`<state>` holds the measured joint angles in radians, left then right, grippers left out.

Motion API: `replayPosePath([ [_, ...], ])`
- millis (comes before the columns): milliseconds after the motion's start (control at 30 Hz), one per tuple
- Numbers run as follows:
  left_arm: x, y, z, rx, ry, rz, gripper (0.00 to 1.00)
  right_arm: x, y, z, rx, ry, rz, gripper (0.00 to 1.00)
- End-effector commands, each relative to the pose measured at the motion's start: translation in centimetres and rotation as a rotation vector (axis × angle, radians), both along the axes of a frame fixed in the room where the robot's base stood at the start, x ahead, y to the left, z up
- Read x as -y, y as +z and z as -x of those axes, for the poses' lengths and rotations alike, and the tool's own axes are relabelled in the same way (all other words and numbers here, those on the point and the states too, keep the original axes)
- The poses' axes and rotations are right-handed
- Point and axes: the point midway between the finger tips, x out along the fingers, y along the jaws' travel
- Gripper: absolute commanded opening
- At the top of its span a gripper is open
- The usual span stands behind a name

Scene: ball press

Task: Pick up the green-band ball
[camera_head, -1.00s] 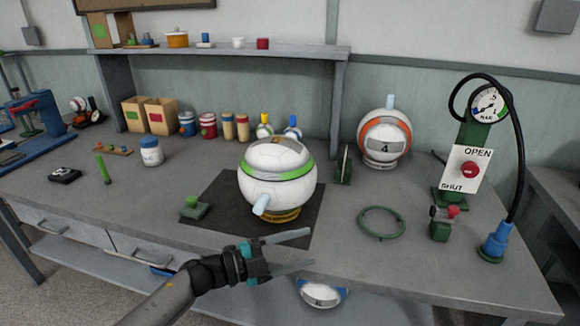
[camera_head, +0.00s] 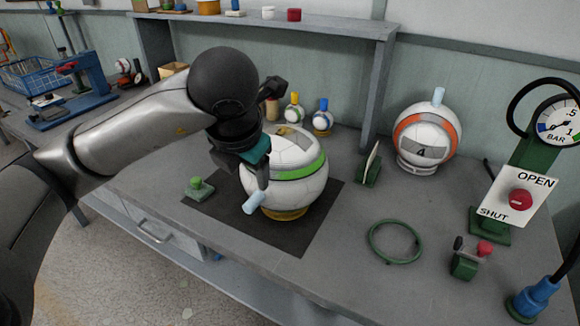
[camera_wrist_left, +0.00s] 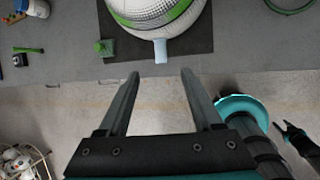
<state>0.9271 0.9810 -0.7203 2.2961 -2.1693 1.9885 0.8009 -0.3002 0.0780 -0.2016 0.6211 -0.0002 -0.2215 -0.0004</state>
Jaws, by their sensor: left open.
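The green-band ball (camera_head: 285,178) is white with a green stripe and a pale blue plug (camera_head: 255,203) low on its front. It sits on a yellow ring on a black mat (camera_head: 312,232). My left gripper (camera_head: 267,135) is at the ball's left side in the head view, partly hiding it. In the left wrist view the fingers (camera_wrist_left: 160,78) are open with nothing between them, and the ball (camera_wrist_left: 155,12) and plug lie beyond their tips. A dark shape with a teal spot at that view's right edge may be my right gripper; its jaws are unclear.
A small green block with a knob (camera_head: 198,189) stands on the mat's left. To the right are a green stand (camera_head: 369,166), an orange-band ball (camera_head: 425,137), a green ring (camera_head: 395,242), a red-knobbed valve (camera_head: 467,258) and the gauge post with its OPEN/SHUT sign (camera_head: 518,197). The table front is clear.

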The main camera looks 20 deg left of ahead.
Motion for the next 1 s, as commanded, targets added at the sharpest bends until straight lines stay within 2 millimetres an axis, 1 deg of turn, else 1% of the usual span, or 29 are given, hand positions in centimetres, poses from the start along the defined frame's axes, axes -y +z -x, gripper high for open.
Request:
replayPosePath([
  [33,-0.2,-1.3,-0.3,-0.007,0.002,0.002,0.67,-0.2,-0.6,0.2,-0.004,0.000,-0.002,0.50],
  [133,-0.7,-3.3,-1.2,-0.009,0.003,0.002,0.67,-0.3,-1.1,0.4,-0.006,-0.002,-0.005,0.50],
  [300,-1.4,-6.3,-2.6,-0.008,-0.001,0.001,0.67,-0.1,-1.6,0.1,0.002,-0.005,-0.003,0.50],
  [400,-1.6,-7.4,-3.1,-0.007,-0.002,0.004,0.67,0.5,-1.8,-0.4,0.011,-0.003,0.004,0.50],
  [600,-1.8,-8.4,-3.7,-0.006,-0.004,0.005,0.67,1.9,-1.8,-1.7,0.031,-0.006,0.022,0.50],
  [667,-2.0,-9.1,-4.0,-0.007,-0.002,0.004,0.67,2.0,-2.0,-2.0,0.035,-0.007,0.023,0.50],
  [833,-2.6,-11.5,-5.1,-0.008,-0.002,0.004,0.67,2.0,-2.4,-2.5,0.042,-0.008,0.023,0.50],
  [900,-2.7,-12.1,-5.4,-0.005,-0.003,0.005,0.67,2.0,-2.6,-2.6,0.044,-0.009,0.023,0.50],
  [1000,-2.8,-12.5,-5.6,-0.006,-0.004,0.005,0.67,2.0,-2.6,-2.6,0.045,-0.009,0.023,0.50],
])
